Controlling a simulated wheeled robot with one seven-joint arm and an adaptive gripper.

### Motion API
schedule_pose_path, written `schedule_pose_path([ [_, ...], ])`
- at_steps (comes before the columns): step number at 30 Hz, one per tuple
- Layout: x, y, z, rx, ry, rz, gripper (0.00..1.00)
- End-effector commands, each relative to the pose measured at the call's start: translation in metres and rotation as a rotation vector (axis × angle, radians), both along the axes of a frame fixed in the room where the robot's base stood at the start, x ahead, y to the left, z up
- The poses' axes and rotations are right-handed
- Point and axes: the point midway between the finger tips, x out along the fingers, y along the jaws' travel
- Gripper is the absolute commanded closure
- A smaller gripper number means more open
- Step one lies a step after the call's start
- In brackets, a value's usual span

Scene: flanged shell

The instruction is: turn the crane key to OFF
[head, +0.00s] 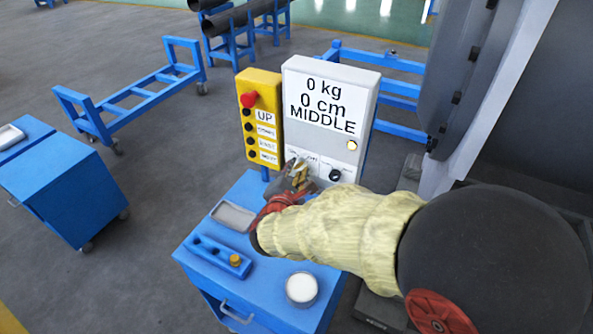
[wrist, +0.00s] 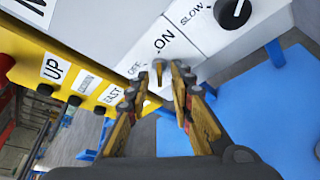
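The crane key (wrist: 158,72) is a small metal piece on the front of the white control box (head: 325,110), at its lower edge. In the wrist view the OFF label is to its upper left and the ON label just above it to the right. My gripper (wrist: 161,72) is at the key, with one finger on each side of it. A gap shows between the fingers, so it looks open around the key; contact is not clear. In the head view my gripper (head: 299,168) hides the key.
A black SLOW knob (wrist: 232,12) is right of the key. A yellow button panel (head: 262,125) with a red stop button (head: 249,99) stands left of the box. Below is a blue cart (head: 215,262) with a white-topped round container (head: 301,288).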

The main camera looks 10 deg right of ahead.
Motion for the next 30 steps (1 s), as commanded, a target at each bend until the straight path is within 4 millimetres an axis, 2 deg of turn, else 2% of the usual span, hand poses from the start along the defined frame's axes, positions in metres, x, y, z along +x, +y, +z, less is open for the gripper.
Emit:
schedule_pose_path([
  [10, 0.0050, -0.0017, -0.0008, 0.001, 0.000, 0.000, 0.77],
  [22, 0.0048, -0.0016, -0.0009, 0.000, 0.000, 0.000, 0.99],
  [30, 0.0047, -0.0015, -0.0009, 0.000, 0.000, 0.000, 1.00],
])
